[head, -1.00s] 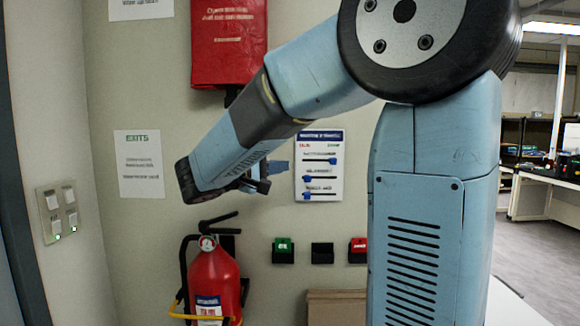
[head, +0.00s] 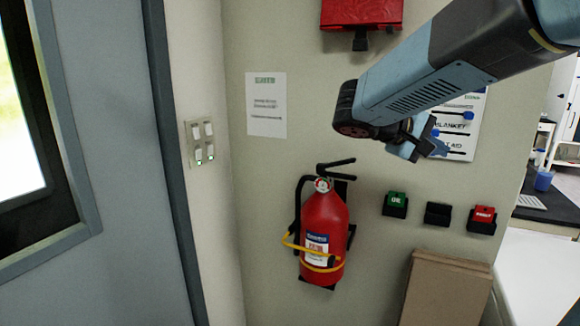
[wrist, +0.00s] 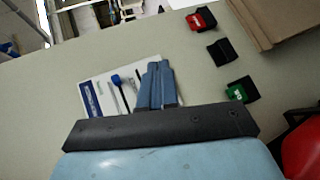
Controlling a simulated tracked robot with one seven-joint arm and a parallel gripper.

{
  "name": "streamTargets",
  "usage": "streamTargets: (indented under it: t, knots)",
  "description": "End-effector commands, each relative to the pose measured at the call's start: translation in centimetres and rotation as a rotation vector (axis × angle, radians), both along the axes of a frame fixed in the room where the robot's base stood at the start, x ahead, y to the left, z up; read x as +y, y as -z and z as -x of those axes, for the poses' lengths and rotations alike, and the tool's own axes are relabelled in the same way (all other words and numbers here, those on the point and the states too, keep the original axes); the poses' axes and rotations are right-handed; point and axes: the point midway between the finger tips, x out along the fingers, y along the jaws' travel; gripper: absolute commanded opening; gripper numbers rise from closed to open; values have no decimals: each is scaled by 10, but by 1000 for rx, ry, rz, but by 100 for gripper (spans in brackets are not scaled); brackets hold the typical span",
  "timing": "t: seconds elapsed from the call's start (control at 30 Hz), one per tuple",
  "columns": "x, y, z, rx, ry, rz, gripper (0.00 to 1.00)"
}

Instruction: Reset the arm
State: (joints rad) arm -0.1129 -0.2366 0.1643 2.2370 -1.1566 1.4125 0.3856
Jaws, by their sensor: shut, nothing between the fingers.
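My arm, light blue with dark joints, reaches in from the upper right of the head view. My gripper (head: 422,142) is at its end, in front of the wall and partly over the wall sign with blue sliders. In the wrist view my gripper (wrist: 158,80) shows as two blue fingers side by side, shut and empty. Behind the fingers lies the white sign (wrist: 105,92). The fingers appear clear of the wall, though the exact gap cannot be told.
A red fire extinguisher (head: 322,235) hangs on the wall below left of my gripper. A green box (head: 396,203), a black box (head: 438,213) and a red box (head: 482,219) sit below. A brown board (head: 445,290) leans lower. A door (head: 110,150) stands left.

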Motion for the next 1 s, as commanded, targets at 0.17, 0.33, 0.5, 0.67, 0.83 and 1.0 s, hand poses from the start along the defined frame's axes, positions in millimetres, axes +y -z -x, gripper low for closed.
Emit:
streamTargets:
  t: [0.17, 0.33, 0.5, 0.67, 0.83, 1.0]
  knots:
    - [-3, 37, 56, 17, 30, -298, 0]
    - [14, 67, 96, -20, 26, -585, 0]
    - [40, 86, 124, -113, 1, -860, 0]
    - [62, 92, 138, -216, -32, -1059, 0]
    - [74, 91, 144, -287, -52, -1169, 0]
    - [77, 91, 144, -299, -55, -1187, 0]
